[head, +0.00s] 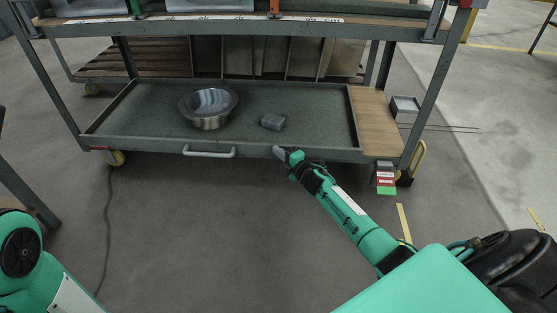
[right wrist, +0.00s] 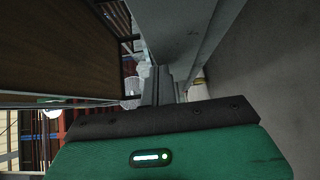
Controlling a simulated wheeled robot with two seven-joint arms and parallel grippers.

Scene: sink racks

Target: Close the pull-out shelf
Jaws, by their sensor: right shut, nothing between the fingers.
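The pull-out shelf (head: 255,150) is the low grey tray at the bottom of the cart. Its front edge lies roughly in line with the front legs; I cannot tell exactly how far out it stands. A pale bar handle (head: 209,153) is at the left-middle of that front. My right gripper (head: 280,153) is shut and empty, its tip at the shelf's front edge, right of the handle. Whether it touches is unclear. In the right wrist view the shut fingers (right wrist: 164,86) point along a grey metal surface. My left gripper is out of view.
A metal bowl (head: 208,108) and a small dark block (head: 272,121) lie on the shelf. A wooden board (head: 377,120) is at its right. The cart's right leg (head: 437,85) stands beyond. The floor in front (head: 180,225) is mostly clear, with a thin cable.

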